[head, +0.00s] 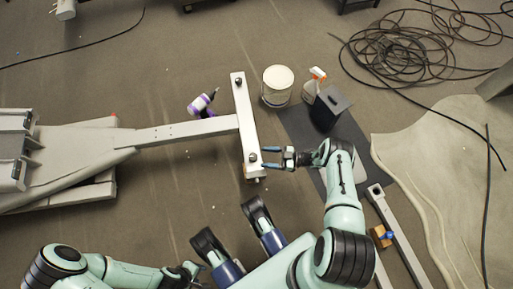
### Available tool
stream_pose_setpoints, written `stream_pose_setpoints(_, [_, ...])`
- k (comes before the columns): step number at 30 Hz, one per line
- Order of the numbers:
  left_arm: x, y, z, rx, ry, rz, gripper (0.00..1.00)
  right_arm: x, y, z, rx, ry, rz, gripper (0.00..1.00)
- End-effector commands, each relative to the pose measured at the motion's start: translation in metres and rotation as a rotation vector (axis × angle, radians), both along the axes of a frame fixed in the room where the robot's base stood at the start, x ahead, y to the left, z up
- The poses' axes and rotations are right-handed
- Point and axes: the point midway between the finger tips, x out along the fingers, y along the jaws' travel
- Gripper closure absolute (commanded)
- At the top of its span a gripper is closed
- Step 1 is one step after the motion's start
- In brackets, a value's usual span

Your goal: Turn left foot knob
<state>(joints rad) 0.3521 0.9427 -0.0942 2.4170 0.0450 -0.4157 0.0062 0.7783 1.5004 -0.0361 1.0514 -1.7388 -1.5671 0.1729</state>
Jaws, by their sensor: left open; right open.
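A pale crossbar (244,120) of the elliptical lies across the end of its beam. A dark round knob (238,83) is at its far end and another dark knob (252,157) is at its near end. Which one is the left foot knob cannot be told from the picture alone. My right gripper (267,157) is open, its blue fingers pointing left at the near end of the crossbar, close beside the near knob. Whether they touch it is unclear. My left gripper (192,268) is low in the view, well away from the crossbar, and appears empty.
A purple and white bottle (202,103) lies beside the crossbar. A white bucket (277,86), a spray bottle (315,85) and a dark box (328,108) stand to its right. Coiled cable (420,50) lies far right. A metal bar (398,235) lies right of my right arm.

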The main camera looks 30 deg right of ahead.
Motion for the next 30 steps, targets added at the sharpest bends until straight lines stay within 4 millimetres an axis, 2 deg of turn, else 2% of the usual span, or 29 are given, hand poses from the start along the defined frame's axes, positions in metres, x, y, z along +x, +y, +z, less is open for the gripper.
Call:
stream_pose_setpoints(3, [0.002, 0.0, 0.001, 0.0, -0.006, -0.001, 0.57, -0.017, -0.022, 0.0, -0.001, 0.001, -0.002, 0.34])
stream_pose_setpoints(10, [0.001, 0.0, 0.0, 0.001, -0.004, 0.0, 0.57, -0.037, -0.048, 0.0, 0.0, -0.001, 0.0, 0.34])
stream_pose_setpoints(15, [0.001, 0.0, 0.0, 0.001, -0.002, -0.001, 0.57, -0.042, -0.053, 0.0, 0.002, -0.001, 0.001, 0.34])
stream_pose_setpoints(30, [0.0, 0.0, 0.0, 0.0, -0.001, 0.0, 0.57, -0.041, -0.053, 0.0, 0.002, -0.001, 0.001, 0.34])
